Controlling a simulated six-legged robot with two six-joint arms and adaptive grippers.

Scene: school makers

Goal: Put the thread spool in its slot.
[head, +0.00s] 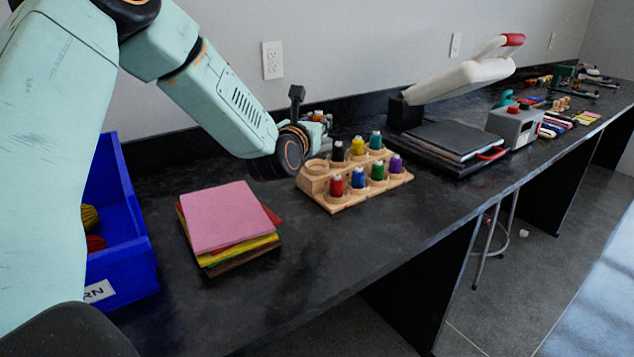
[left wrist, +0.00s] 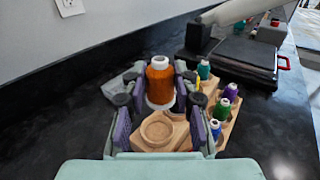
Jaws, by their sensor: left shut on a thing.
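The thread spool (left wrist: 160,86) is orange with a white top and base. In the left wrist view it stands upright between the fingers of my left gripper (left wrist: 161,95), which is shut on it. In the head view my left gripper (head: 318,120) is mostly hidden by its own wrist, behind the back left end of the wooden spool rack (head: 341,202). The rack's empty round slot (head: 316,166) is at its left end. It also shows in the left wrist view (left wrist: 157,131), nearer the camera than the orange spool. I cannot tell the spool's height above the rack. My right gripper is not in view.
Several coloured spools fill other slots, including red (head: 337,186) and black (head: 338,151). Stacked felt sheets (head: 225,217) and a blue bin (head: 122,267) lie left. A heat press (head: 450,140) stands right. Bare black tabletop (head: 300,270) lies in front.

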